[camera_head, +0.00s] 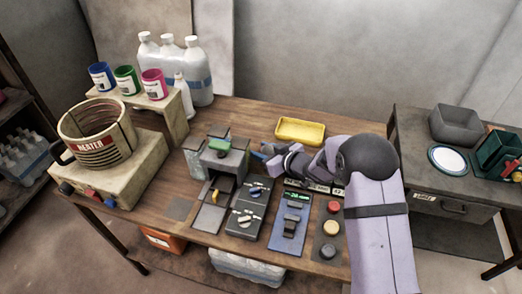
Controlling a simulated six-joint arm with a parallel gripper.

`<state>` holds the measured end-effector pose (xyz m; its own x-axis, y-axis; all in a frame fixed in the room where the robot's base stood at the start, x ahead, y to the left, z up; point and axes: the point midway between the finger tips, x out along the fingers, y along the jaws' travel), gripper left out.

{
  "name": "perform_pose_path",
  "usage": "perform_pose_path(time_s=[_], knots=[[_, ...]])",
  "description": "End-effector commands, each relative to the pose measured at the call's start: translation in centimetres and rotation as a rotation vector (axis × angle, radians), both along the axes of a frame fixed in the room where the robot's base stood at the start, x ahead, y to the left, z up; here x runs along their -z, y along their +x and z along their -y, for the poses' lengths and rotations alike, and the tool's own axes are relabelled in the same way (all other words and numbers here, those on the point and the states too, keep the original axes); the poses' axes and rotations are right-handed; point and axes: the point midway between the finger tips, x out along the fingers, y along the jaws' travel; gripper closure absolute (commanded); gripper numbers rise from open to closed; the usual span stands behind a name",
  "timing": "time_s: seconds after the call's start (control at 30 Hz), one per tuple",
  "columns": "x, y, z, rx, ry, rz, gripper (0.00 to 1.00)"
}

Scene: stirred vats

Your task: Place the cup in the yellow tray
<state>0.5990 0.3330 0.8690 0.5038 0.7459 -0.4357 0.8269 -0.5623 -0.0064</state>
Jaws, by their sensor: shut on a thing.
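The yellow tray (300,131) lies at the back middle of the wooden table and looks empty. My gripper (264,151) reaches in from the right, just in front and to the left of the tray, beside the grey machine. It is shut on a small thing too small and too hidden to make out. Three cups, blue (101,77), green (127,80) and magenta (154,84), stand upright in a row on a beige stand at the back left. I cannot tell which cup is meant.
A grey machine (216,162) with a green top stands left of my gripper. Control panels (249,210) and round buttons (329,229) line the front. A large pot (95,139) stands left, white bottles (196,75) behind. A side table (414,160) holds a grey bin (455,126).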

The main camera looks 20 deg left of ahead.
Motion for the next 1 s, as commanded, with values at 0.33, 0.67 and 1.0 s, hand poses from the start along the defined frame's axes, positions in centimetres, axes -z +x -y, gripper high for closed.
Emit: perform_pose_path(time_s=[0.33,0.67,1.0], knots=[[0.3,0.0,0.0,0.0,0.001,-0.001,0.54],[-0.1,-0.1,0.3,0.001,-0.001,-0.001,0.54],[-2.2,-2.3,3.7,0.004,0.001,0.0,0.54]])
